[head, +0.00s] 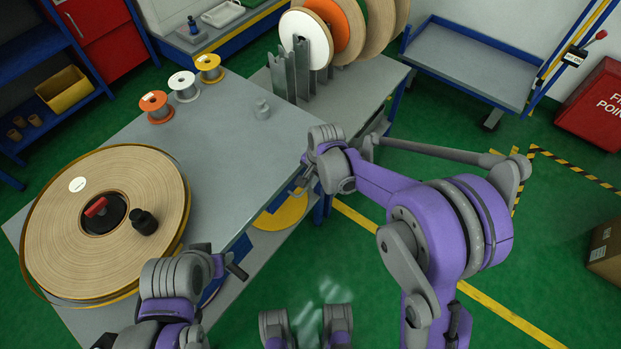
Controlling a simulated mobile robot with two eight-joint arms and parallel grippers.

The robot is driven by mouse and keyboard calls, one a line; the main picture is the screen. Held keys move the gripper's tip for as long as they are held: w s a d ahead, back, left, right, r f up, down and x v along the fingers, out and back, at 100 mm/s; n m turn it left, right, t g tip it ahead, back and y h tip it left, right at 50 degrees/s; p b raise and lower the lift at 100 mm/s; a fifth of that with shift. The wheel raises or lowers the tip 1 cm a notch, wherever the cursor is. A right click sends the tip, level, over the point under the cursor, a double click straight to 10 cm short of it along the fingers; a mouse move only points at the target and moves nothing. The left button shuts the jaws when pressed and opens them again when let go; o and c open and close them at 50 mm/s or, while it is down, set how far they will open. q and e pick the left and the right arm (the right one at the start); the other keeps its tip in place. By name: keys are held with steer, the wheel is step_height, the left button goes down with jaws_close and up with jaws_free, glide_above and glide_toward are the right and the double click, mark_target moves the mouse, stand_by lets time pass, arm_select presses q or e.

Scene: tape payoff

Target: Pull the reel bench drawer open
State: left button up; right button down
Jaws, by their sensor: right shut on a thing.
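The reel bench (228,130) has a grey top and blue frame and runs from the lower left to the upper middle. My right gripper (301,183) is at its front edge, just below the top, shut on what appears to be the drawer handle. The handle and the drawer front are mostly hidden by the gripper and wrist, and I see no clear drawer gap. My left gripper (238,264) is at the bench front, lower left of the right one. Its fingers are small and partly hidden, so their opening is unclear.
A large tape reel (150,190) lies on the bench's left end. Several small spools, including an orange one (156,106), stand at the back. A rack of upright reels (300,68) stands beyond. A yellow disc (280,215) lies on a lower shelf. Green floor to the right is open.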

steer(key=s+d+b, duration=0.1)
steer(key=s+d, duration=1.1)
steer(key=d, duration=0.2)
steer(key=shift+s, duration=0.4)
steer(key=shift+d, duration=0.1)
steer(key=c, duration=0.9)
jaws_free()
steer(key=shift+r, duration=0.1)
steer(key=r+p, duration=0.1)
steer(key=r, duration=0.2)
steer(key=s+d+r, duration=0.1)
steer(key=r, duration=0.3)
steer(key=r+p, duration=0.1)
steer(key=r, duration=0.2)
steer(key=shift+s+d+r+p, duration=0.2)
steer(key=shift+r+p, duration=0.05)
steer(key=shift+p, duration=0.05)
